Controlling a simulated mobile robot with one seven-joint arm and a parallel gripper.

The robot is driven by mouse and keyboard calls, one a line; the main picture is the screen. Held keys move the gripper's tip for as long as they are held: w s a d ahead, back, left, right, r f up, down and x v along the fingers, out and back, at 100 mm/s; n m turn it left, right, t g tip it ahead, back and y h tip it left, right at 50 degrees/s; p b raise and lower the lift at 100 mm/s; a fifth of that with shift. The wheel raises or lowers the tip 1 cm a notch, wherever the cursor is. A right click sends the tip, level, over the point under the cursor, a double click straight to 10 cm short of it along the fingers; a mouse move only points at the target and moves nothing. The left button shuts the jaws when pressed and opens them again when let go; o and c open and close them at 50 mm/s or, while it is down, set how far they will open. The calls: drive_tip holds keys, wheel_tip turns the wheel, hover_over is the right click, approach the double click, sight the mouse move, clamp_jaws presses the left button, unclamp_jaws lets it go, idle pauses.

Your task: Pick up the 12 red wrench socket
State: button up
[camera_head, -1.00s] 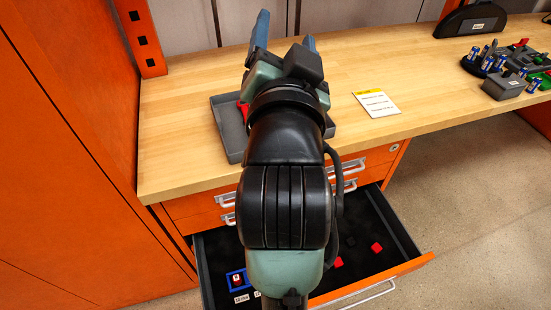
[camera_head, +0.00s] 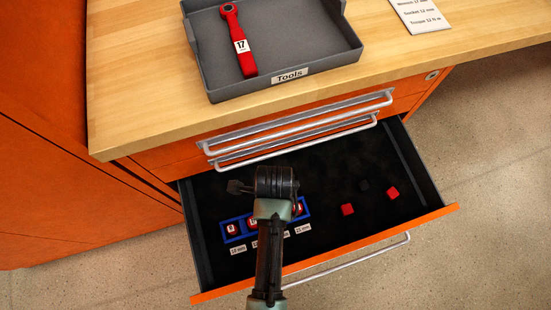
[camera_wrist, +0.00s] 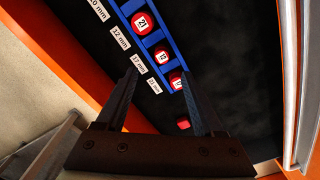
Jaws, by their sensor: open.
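The red socket marked 12 (camera_wrist: 162,57) sits in a blue rail (camera_wrist: 129,9) in the wrist view, between a red socket marked 21 (camera_wrist: 142,23) and another red socket (camera_wrist: 177,82) whose number is partly unclear. My gripper (camera_wrist: 159,72) is open and empty, with its fingers pointing down toward the rail and the 12 socket showing between the tips. The height gap is hard to judge. In the head view the rail (camera_head: 240,231) lies in the open drawer, and my arm hides its middle and the fingers.
The open drawer (camera_head: 330,258) has a black floor and an orange front. Closed drawer handles (camera_head: 300,125) jut out above. A grey tray (camera_head: 215,82) holds a red wrench (camera_head: 240,45) on the bench.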

wheel_tip(320, 180, down, 9)
drive_tip(key=shift+w+d+r+b, duration=0.1)
drive_tip(key=shift+d+r+b, duration=0.1)
drive_tip(key=shift+b, duration=1)
clamp_jaws()
